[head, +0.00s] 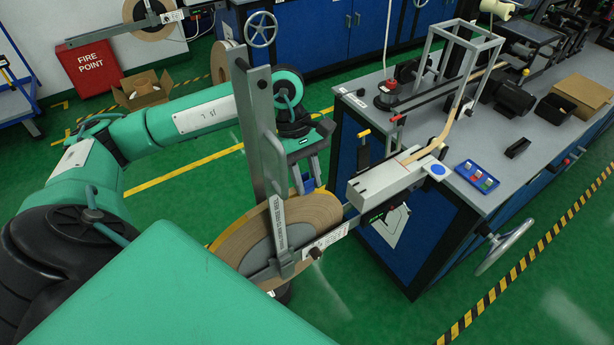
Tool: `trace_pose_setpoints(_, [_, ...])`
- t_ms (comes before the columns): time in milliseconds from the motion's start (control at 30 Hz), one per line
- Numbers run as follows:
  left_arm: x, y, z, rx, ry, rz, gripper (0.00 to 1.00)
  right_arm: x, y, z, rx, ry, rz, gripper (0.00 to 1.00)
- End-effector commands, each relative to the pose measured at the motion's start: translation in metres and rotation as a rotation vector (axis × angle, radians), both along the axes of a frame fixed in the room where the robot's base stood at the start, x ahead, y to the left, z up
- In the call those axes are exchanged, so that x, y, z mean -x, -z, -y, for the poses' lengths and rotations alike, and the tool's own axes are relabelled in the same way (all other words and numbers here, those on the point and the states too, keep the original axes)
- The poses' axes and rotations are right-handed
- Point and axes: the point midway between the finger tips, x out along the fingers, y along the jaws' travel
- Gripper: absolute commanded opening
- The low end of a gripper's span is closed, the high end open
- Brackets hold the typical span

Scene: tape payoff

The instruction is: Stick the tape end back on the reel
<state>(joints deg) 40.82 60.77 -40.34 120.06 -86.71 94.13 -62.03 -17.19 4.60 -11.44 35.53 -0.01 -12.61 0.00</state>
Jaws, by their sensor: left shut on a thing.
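The tape reel (318,207), a wide brown roll with a grey hub (262,254), sits upright and tilted on the payoff bracket at the front of the workbench. A grey upright bar (260,125) and a ruler-like arm (279,228) cross its face. My left gripper (309,181) reaches down behind the bar to the reel's upper rim. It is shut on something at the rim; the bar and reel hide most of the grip. I cannot make out the loose tape end clearly. My right gripper is not in view.
The workbench (455,155) holds a grey guide block (385,184), a brown strip (436,133), a grey frame (464,45) and a button box (477,176). A handwheel (505,247) sticks out at its side. An open carton (143,90) stands on the floor at left.

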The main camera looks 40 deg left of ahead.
Motion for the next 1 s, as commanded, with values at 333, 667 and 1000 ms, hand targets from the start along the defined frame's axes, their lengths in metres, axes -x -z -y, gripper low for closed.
trace_pose_setpoints(333, [0.002, 0.003, 0.0, -0.003, 0.003, -0.009, 0.01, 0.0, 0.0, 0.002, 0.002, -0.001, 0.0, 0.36])
trace_pose_setpoints(667, [0.001, -0.026, 0.0, 0.0, 0.001, -0.003, 0.01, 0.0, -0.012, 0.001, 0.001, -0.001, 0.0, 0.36])
trace_pose_setpoints(1000, [0.0, -0.06, 0.0, 0.0, 0.002, -0.002, 0.01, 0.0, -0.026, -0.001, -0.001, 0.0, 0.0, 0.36])
